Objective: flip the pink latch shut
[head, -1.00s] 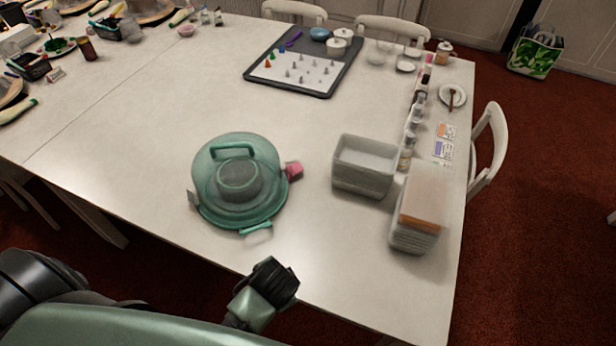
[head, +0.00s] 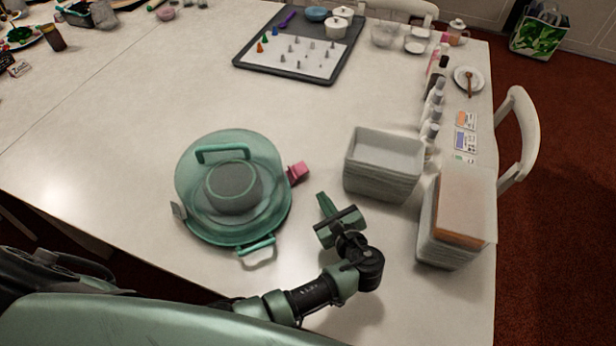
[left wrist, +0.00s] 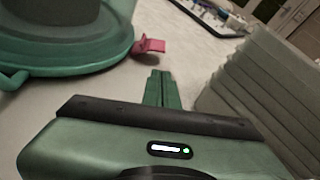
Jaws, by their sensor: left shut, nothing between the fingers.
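The pink latch (head: 298,173) sticks out from the right side of the green cake carrier (head: 233,187), which has a clear domed lid and a green handle. The latch looks swung outward, away from the rim. It also shows in the left wrist view (left wrist: 148,46), ahead of the fingers and slightly left. My left gripper (head: 325,205) is shut and empty, below and right of the latch, apart from it. In the left wrist view its fingertips (left wrist: 161,76) are together, pointing forward between carrier and bins. My right gripper is not in view.
Stacked grey bins (head: 383,165) stand right of my left gripper, and a stack with a brown top (head: 462,205) stands nearer the table's right edge. A dark tray (head: 300,75) with piping tips lies far back. The white table between is clear.

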